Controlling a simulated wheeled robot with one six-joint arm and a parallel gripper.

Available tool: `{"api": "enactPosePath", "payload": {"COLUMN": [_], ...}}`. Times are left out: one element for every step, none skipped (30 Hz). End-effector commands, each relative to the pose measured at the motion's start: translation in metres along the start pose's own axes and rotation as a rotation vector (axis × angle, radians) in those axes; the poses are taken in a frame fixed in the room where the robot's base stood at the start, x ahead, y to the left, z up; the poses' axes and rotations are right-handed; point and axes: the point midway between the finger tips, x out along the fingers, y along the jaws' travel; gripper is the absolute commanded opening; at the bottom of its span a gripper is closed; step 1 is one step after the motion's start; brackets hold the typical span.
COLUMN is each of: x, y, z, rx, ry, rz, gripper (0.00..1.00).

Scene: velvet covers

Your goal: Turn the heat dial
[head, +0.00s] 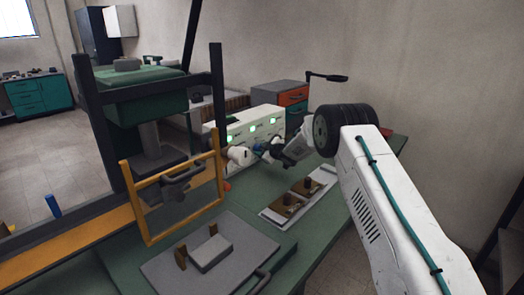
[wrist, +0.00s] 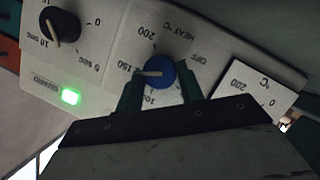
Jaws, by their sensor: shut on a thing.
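The heat dial (wrist: 160,73) is a round blue knob with a pale pointer, on a white panel marked "HEAT °C". Its pointer faces left in the wrist view, at about the 150 mark; 200, 100 and OFF are printed around it. My gripper (wrist: 157,78) has its two dark green fingers on either side of the knob, shut on it. In the head view my gripper (head: 266,152) reaches the front of the white control box (head: 245,127), and the dial is too small to make out clearly there.
A black timer dial (wrist: 64,25) and a lit green guard lamp (wrist: 70,97) sit beside it. A gauge marked 0 and 200 °C (wrist: 252,90) is on the other side. A yellow guard frame (head: 148,212) stands left of my arm; a tray (head: 280,218) lies below it.

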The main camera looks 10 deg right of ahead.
Motion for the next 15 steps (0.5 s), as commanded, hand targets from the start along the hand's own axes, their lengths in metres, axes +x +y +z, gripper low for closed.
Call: {"api": "enactPosePath", "payload": {"x": [-0.0002, -0.0002, -0.0002, -0.0003, -0.0003, -0.0003, -0.0003, -0.0004, -0.0004, -0.0004, -0.0004, -0.0004, -0.0004, -0.0004, -0.0004], "y": [0.0008, 0.001, 0.001, 0.0011, 0.001, 0.0011, 0.0011, 0.0012, 0.0011, 0.001, 0.001, 0.0011, 0.0011, 0.0011, 0.0011], "z": [0.0005, 0.0006, 0.0008, 0.0009, 0.001, 0.0011, 0.0012, 0.0012, 0.0013, 0.0013, 0.0013, 0.0014, 0.0014, 0.0014, 0.0015], "rx": [0.019, 0.033, 0.049, 0.061, 0.071, 0.08, 0.086, 0.089, 0.091, 0.092, 0.092, 0.091, 0.091, 0.091, 0.091], "ry": [0.0, 0.0, 0.0, -0.001, -0.001, -0.002, -0.002, -0.002, -0.003, -0.003, -0.003, -0.003, -0.003, -0.003, -0.003], "rz": [-0.008, -0.014, -0.021, -0.025, -0.029, -0.033, -0.035, -0.037, -0.038, -0.038, -0.038, -0.038, -0.038, -0.038, -0.037], "gripper": [0.15, 0.15, 0.15, 0.15, 0.15, 0.15, 0.15, 0.15, 0.15, 0.15, 0.15, 0.15, 0.15, 0.15, 0.15]}}
